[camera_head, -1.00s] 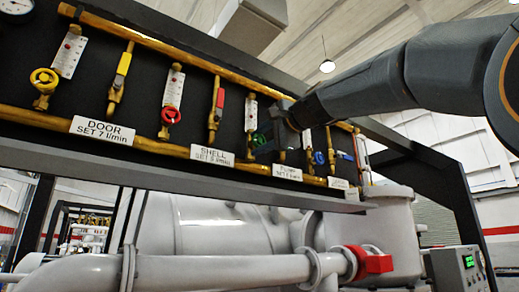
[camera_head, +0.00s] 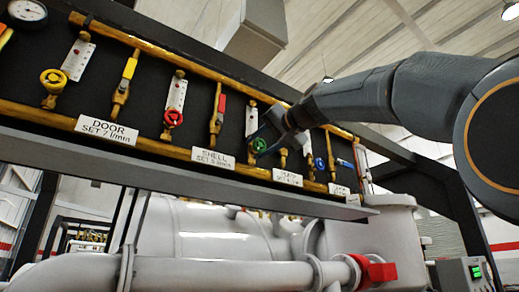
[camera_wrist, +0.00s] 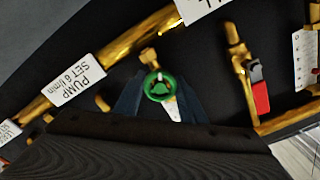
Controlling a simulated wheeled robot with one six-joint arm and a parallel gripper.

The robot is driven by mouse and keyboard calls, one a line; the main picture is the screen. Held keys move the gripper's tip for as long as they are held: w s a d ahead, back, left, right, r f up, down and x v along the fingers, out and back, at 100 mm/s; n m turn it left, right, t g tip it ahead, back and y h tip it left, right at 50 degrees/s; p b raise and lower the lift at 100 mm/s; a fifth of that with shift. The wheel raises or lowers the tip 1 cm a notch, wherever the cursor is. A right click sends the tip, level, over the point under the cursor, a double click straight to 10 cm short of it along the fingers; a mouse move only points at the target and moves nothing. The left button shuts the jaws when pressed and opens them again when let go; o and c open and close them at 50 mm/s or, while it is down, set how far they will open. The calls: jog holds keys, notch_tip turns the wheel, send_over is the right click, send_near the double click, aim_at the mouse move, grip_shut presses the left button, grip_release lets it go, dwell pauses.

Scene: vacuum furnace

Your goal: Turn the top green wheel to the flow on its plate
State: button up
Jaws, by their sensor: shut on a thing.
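The green wheel (camera_head: 259,145) sits on a brass valve on the black panel, below a white flow scale (camera_head: 251,117). In the wrist view the green wheel (camera_wrist: 159,87) shows face-on between my two dark fingers, which lie on its left and right. My gripper (camera_wrist: 159,92) is shut on the wheel; it also shows in the head view (camera_head: 268,138), reaching in from the right. In the wrist view, a plate (camera_wrist: 75,80) reads PUMP, SET 6 l/min. The scale is mostly hidden by my gripper there, so its reading cannot be told.
A red wheel (camera_head: 173,117) and a yellow wheel (camera_head: 52,80) are to the left, a blue wheel (camera_head: 319,163) to the right. Red-handled (camera_head: 216,118) and yellow-handled (camera_head: 127,75) valves stand between. Brass pipes (camera_head: 170,58) run along the panel. A grey beam (camera_head: 180,167) runs below.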

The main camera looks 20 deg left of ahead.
jog(key=shift+f+n, duration=0.1)
jog(key=shift+n, duration=0.4)
jog(key=o, duration=0.8)
jog(key=b+v, duration=0.3)
jog(key=v, duration=0.4)
jog(key=shift+s+d, duration=0.25)
jog(key=shift+d, duration=0.05)
